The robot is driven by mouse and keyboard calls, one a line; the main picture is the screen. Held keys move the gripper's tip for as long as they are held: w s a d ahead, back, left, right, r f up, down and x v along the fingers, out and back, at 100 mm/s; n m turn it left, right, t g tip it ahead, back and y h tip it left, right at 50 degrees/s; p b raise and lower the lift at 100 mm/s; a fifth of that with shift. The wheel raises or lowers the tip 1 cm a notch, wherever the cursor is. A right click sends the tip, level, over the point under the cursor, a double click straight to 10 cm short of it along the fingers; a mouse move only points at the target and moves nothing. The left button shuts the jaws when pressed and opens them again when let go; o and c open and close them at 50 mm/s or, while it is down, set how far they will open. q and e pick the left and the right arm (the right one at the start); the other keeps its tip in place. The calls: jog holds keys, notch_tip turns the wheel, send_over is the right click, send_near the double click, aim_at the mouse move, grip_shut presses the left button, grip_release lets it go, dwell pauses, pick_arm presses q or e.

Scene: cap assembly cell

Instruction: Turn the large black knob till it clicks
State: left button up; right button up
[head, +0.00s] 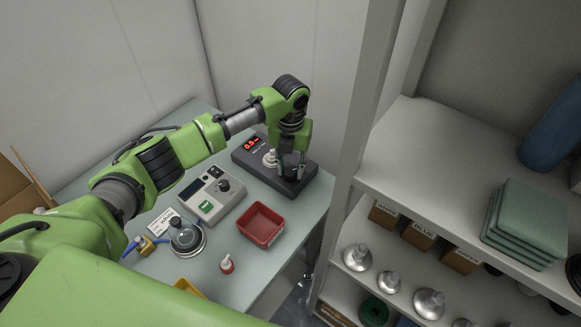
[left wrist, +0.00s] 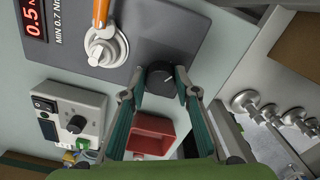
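The large black knob (left wrist: 160,80) sits on a dark grey box (head: 243,155) at the back of the table. My left gripper (left wrist: 161,76) points down at it, one fingertip on each side, and looks shut on it; a light line marks the knob's top. In the head view the left gripper (head: 291,172) largely covers the knob. The box's red display (left wrist: 33,20) starts with 0.5, beside the print "MIN 0.7". A silver round fitting (left wrist: 106,48) with an orange rod stands on the box next to the knob. My right gripper is not in view.
A shelf unit (head: 350,150) rises close on the right.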

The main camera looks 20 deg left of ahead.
aim_at(291, 170)
pick_arm(q)
jog(key=o, duration=0.3)
jog(key=shift+r, duration=0.1)
notch_tip(291, 170, up, 12)
jog(key=shift+f, duration=0.1)
dwell(0.4)
dwell(0.3)
